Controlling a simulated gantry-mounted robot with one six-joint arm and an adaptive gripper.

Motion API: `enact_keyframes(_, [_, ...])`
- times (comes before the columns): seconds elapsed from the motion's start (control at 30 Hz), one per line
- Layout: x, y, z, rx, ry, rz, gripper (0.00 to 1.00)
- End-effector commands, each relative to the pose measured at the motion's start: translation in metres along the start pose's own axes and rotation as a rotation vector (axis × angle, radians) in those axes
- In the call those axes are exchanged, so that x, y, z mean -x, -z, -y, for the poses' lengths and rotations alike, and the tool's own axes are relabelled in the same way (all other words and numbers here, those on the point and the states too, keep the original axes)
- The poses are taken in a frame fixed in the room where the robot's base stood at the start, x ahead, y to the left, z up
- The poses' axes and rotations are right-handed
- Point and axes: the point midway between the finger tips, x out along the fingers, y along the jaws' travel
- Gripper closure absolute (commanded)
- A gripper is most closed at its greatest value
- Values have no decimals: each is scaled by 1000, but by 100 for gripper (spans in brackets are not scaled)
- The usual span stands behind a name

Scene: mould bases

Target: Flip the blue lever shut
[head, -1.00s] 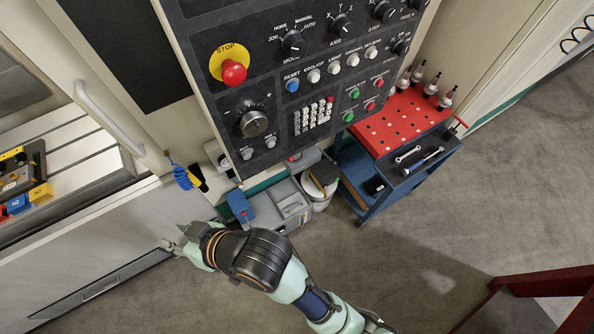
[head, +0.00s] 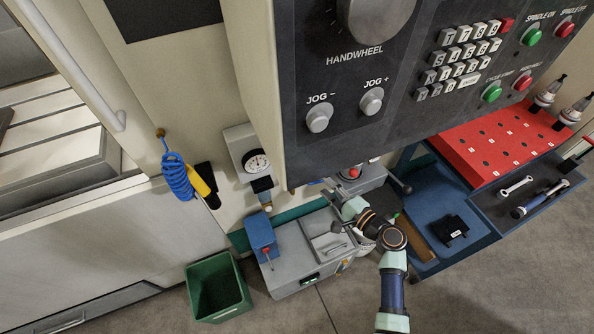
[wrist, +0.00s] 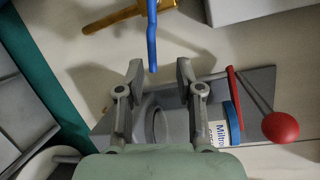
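The blue lever (wrist: 152,36) shows in the wrist view as a thin bar running down from the top edge. It crosses a brass-coloured pipe fitting (wrist: 110,20). My gripper (wrist: 158,72) is open, one finger on each side of the lever's lower end in the picture. I see no clear contact, and cannot tell the depth between lever and fingers. In the head view my gripper (head: 338,192) is beneath the lower edge of the control panel, which hides part of the space around it.
In the wrist view, a red-ball handle (wrist: 281,127) and a labelled can (wrist: 219,125) lie beyond the fingers. In the head view the control panel (head: 300,110) overhangs. A grey tank (head: 296,262), a green bin (head: 218,290) and a blue cart (head: 433,190) stand nearby.

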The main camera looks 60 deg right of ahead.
Motion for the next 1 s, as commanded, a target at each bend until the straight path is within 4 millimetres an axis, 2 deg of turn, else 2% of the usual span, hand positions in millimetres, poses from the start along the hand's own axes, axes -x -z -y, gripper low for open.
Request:
enact_keyframes(0.17, [-4, 0, -2, -3, -2, -2, 64])
enact_keyframes(0.4, [-48, 0, -3, 1, -2, 2, 64])
enact_keyframes(0.6, [-74, 0, -2, 0, -3, 1, 64])
enact_keyframes(0.9, [-78, -1, 0, 0, -3, 0, 64])
enact_keyframes(1.0, [-78, -1, 0, 1, -3, 0, 80])
